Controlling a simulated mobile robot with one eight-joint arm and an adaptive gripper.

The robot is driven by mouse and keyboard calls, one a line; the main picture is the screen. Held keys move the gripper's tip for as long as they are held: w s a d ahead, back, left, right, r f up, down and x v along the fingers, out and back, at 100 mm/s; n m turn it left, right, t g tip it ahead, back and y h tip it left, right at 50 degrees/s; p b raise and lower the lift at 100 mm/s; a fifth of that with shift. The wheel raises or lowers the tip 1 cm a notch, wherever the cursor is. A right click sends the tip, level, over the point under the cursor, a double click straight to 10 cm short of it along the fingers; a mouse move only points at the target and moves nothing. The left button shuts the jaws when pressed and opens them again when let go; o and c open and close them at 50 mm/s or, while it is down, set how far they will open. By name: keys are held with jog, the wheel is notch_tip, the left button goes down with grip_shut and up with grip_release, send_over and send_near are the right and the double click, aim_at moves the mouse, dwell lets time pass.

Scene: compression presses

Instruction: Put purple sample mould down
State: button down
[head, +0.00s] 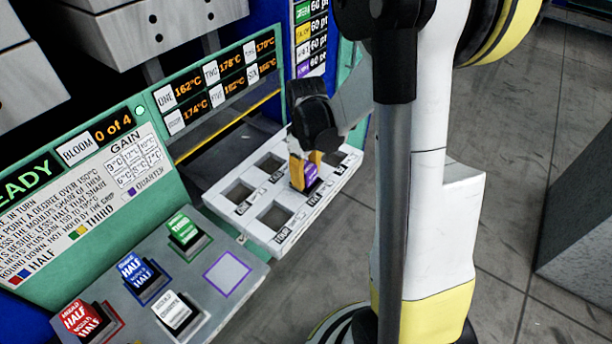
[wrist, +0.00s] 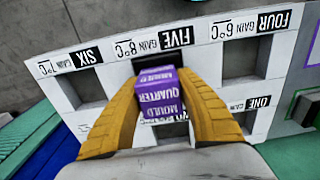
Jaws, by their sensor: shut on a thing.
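The purple sample mould (head: 311,174), marked QUARTER, is held between the yellow fingers of my gripper (head: 304,168). In the wrist view my gripper (wrist: 160,90) is shut on the mould (wrist: 162,98), one finger on each side. The mould is over the white slotted tray (head: 262,233), at the opening under the label FIVE. A dark strip of that opening shows beyond the mould in the wrist view. I cannot tell how far the mould sits into the opening. A purple-outlined square (head: 227,272) on the grey shelf is empty.
Red (head: 83,318), blue (head: 137,270), green (head: 183,229) and white (head: 173,310) blocks stand on the grey shelf (head: 208,304). The tray's other visible openings look empty. The green panel (head: 120,185) with displays rises behind. A grey block (head: 580,230) stands at right.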

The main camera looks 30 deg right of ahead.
jog(key=c, duration=0.9)
grip_release()
notch_tip(320, 180, up, 12)
jog(key=p, duration=0.5)
jog(key=shift+r, duration=0.1)
jog(key=shift+s+a+r+m+t, duration=0.65)
jog(key=shift+s+a+r+t, duration=0.55)
jog(key=shift+s+a+r, duration=0.8)
jog(key=shift+s+a+r+m+t, duration=0.7)
jog(key=shift+s+a+r+t, duration=0.7)
jog(key=shift+a, duration=1.1)
jog(key=shift+s+a+r+m+t, duration=0.65)
jog(key=shift+s+a+r+t, duration=0.45)
jog(key=shift+s+a, duration=1.05)
jog(key=shift+w+a+r, duration=0.1)
jog(key=shift+w, duration=0.05)
